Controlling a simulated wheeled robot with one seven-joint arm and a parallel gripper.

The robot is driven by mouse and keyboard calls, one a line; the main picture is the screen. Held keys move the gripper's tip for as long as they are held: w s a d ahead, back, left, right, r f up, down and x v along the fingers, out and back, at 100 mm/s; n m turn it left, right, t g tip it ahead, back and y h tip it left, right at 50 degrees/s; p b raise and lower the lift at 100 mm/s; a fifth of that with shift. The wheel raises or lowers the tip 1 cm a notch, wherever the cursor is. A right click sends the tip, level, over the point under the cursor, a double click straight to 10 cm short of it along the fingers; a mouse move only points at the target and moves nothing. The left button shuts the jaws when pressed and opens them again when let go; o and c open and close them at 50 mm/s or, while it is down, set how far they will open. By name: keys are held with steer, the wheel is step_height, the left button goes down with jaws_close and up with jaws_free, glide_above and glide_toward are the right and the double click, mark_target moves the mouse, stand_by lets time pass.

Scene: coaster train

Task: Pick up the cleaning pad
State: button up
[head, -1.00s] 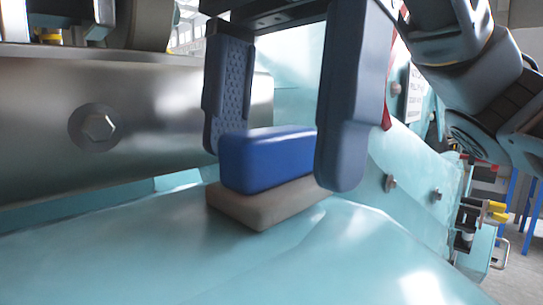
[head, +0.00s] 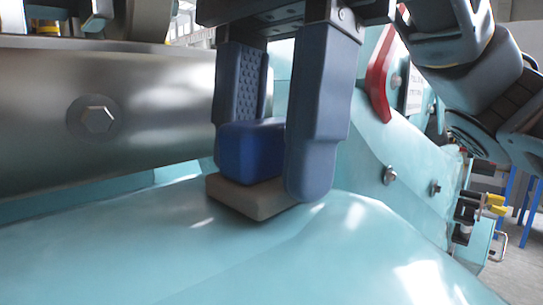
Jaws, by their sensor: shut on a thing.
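The cleaning pad (head: 250,153) has a dark blue upper block and a beige lower layer (head: 250,198). It rests on the light teal surface in the middle of the head view. My gripper (head: 268,170) comes down from above with one finger on each side of the blue block. The fingers are shut on the block. The right finger stands nearer and hides the pad's right end. The beige layer sticks out below the left finger and toward the viewer.
A big grey metal beam with a hex bolt (head: 97,119) runs close behind and left of the pad. A bolted teal side plate (head: 410,160) stands to the right, with a red part (head: 378,75) above. The teal surface in front (head: 150,255) is clear.

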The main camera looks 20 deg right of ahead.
mark_target(263, 121)
steer(key=shift+r, duration=0.15)
step_height(263, 121, up, 4)
steer(key=shift+f+b, duration=0.15)
steer(key=shift+b, duration=0.15)
steer(key=s+d+r, duration=0.5)
steer(key=d+r, duration=0.2)
steer(key=d, duration=0.3)
steer(key=shift+s+b, duration=0.35)
steer(key=shift+s, duration=0.05)
steer(key=shift+d, duration=0.1)
steer(key=o, duration=0.4)
steer(key=shift+c, duration=1.4)
